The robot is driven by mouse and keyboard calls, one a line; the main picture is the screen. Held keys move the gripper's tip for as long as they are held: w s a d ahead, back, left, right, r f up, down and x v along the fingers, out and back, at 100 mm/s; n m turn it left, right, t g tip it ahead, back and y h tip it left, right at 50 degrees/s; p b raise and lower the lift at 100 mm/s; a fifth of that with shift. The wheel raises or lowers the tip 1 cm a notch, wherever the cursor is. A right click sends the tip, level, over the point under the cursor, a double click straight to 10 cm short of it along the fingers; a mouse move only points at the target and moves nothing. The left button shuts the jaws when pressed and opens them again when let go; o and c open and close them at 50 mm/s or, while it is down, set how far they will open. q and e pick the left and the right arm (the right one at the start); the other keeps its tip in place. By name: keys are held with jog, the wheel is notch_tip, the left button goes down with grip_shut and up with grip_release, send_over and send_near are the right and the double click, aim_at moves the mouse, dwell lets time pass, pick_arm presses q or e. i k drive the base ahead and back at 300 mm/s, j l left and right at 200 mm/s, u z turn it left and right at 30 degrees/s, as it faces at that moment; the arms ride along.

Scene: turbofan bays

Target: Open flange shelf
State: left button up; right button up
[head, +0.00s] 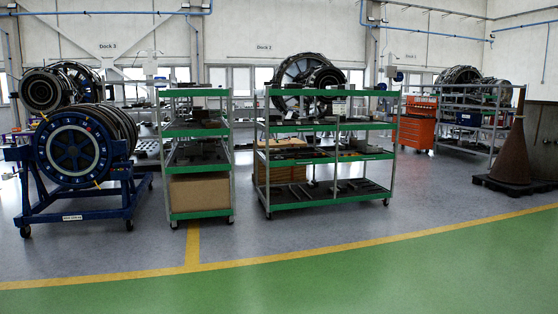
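Two green-edged shelf carts on castors stand ahead in the head view. The narrow cart (203,214) holds dark parts on its upper levels and a brown box at the bottom. The wide cart (325,203) has several green-edged levels with dark parts, and brown stacked boards at its left. Small labels sit on its edges, too small to read. I cannot tell which one is the flange shelf, and I see no shelf clearly pulled out. Neither of my grippers is in view.
A turbofan on a blue wheeled stand (85,198) is at left. An orange tool cabinet (417,130), a grey rack (480,106) and a brown cone (514,155) on a dark base are at right. The green floor (400,275) in front is clear.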

aim_at(295, 151)
jog(key=i, duration=2.2)
jog(key=i+l+u, duration=0.15)
jog(key=i, duration=0.6)
jog(key=i+z, duration=0.1)
jog(key=i, duration=0.6)
jog(key=i+j, duration=0.2)
jog(key=i, duration=0.5)
jog(key=i+l+z, duration=0.15)
jog(key=i+z, duration=0.35)
jog(key=i, duration=0.3)
jog(key=i+j+z, duration=0.1)
jog(key=i+z, duration=0.4)
jog(key=i, duration=2.1)
jog(key=i+j+z, duration=0.2)
jog(key=i, duration=0.35)
jog(key=i+j+z, duration=0.2)
jog(key=i, duration=0.3)
